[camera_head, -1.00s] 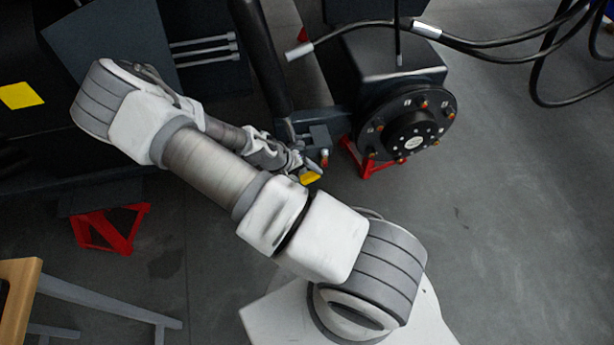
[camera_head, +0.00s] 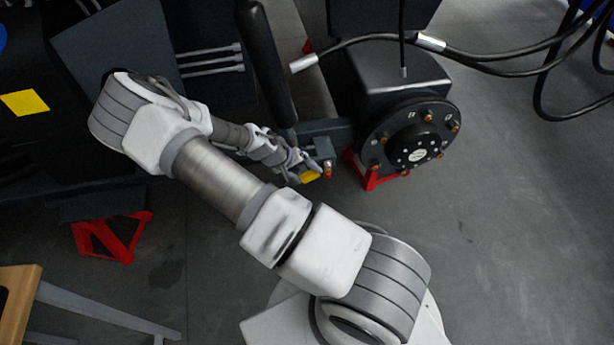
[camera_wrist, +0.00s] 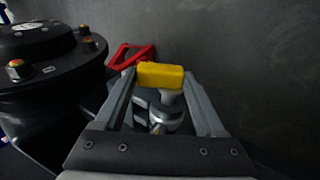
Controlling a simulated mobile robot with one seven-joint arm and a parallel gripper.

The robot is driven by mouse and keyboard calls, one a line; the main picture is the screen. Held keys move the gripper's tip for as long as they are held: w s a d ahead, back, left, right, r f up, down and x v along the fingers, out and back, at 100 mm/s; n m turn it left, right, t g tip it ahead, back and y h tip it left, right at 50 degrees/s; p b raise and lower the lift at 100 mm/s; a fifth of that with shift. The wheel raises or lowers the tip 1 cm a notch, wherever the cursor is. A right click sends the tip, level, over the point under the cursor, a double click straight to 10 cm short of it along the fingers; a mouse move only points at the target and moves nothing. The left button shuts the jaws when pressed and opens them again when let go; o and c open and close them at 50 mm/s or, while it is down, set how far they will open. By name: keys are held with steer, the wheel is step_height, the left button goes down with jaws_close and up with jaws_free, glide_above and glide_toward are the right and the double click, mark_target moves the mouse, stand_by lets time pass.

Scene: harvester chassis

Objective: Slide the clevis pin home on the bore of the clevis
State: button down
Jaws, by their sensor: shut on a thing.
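My gripper (camera_wrist: 160,82) is shut on a yellow block-shaped piece, seemingly the head of the clevis pin (camera_wrist: 160,74). A pale metal part shows just below the yellow piece in the wrist view, with a round silvery part (camera_wrist: 166,114) under it. I cannot tell whether they touch or how deep the pin sits. In the head view my gripper (camera_head: 300,168) and the yellow head (camera_head: 310,176) are beside the dark bracket at the lower end of the black cylinder, likely the clevis (camera_head: 318,150). The bore is hidden.
A dark wheel hub (camera_head: 412,145) with orange-tipped studs stands right of the gripper, and at left in the wrist view (camera_wrist: 45,65). A red stand (camera_head: 372,176) is below it. Black hoses (camera_head: 500,60) hang upper right. Open floor (camera_head: 510,250) lies right.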

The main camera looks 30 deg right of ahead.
steer(key=shift+w+d, duration=0.3)
steer(key=shift+w, duration=0.6)
jaws_free()
steer(key=shift+w, duration=0.1)
steer(key=shift+a, duration=0.1)
